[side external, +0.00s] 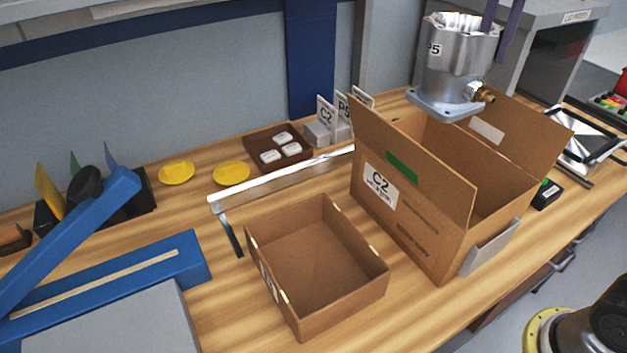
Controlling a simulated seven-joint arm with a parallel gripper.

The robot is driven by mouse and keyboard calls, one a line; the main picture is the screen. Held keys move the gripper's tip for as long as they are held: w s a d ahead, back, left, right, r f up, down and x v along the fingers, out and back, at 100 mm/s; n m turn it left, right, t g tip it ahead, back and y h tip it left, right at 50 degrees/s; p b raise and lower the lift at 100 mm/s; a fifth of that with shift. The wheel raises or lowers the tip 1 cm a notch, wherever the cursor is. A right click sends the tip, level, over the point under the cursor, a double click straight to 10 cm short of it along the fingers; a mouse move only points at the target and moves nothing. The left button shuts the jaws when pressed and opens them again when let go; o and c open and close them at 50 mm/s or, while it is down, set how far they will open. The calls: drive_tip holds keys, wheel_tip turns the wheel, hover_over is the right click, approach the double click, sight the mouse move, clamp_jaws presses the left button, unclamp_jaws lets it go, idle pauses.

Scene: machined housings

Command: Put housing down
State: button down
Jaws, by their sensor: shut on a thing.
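The housing (458,62) is a silvery machined cylinder with a square flange at its base, a brass fitting low on its right side and a white label ending in "P5". It hangs upright in the air above the back part of the large open cardboard box (413,226), which is labelled C2. My gripper (505,22) shows only as dark purple fingers at the top edge of the view. It is shut on the upper right rim of the housing. The box floor is hidden by its walls and flaps.
A smaller open cardboard box (322,320) stands empty to the left. A metal rail (283,181) runs behind it. Tag holders (329,133), a brown tray (262,153) and yellow discs (231,173) sit at the back. A blue machine (110,270) fills the left.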

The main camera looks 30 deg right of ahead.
drive_tip(key=s+a, duration=0.1)
drive_tip(key=a, duration=2.5)
wheel_tip(320, 180, down, 28)
drive_tip(key=shift+a, duration=0.15)
drive_tip(key=shift+s+f, duration=0.1)
drive_tip(key=shift+f, duration=0.05)
drive_tip(key=c, duration=0.8)
unclamp_jaws()
drive_tip(key=shift+f, duration=0.1)
drive_tip(key=shift+o, duration=0.2)
wheel_tip(320, 180, up, 12)
